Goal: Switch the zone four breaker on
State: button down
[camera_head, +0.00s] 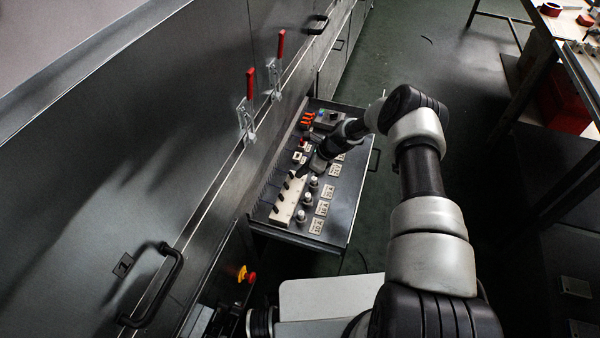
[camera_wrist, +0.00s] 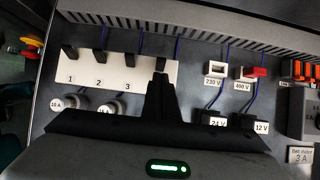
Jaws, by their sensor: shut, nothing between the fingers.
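The breaker strip is a white panel (camera_wrist: 88,83) with black levers in the wrist view, and it also shows in the open drawer in the head view (camera_head: 283,211). Labels 1, 2 and 3 are readable, above them lever one (camera_wrist: 69,52), lever two (camera_wrist: 103,40) and lever three (camera_wrist: 133,42). A fourth lever (camera_wrist: 161,64) stands at the strip's right end; its label is hidden by my gripper. My gripper (camera_wrist: 160,84) is shut and empty, its tips right at or just below the fourth lever. I cannot tell whether they touch.
Round fuse holders (camera_wrist: 72,102) lie below the strip. Red-handled clamps (camera_head: 251,84) stand on the dryer wall beside the drawer (camera_head: 340,225).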

jog(key=shift+r, duration=0.1)
jog(key=shift+r+p, duration=0.4)
jog(key=shift+r, duration=0.3)
jog(key=shift+d, duration=0.1)
jog(key=shift+r, duration=0.2)
jog(key=p+v, duration=0.4)
jog(key=v, duration=1.3)
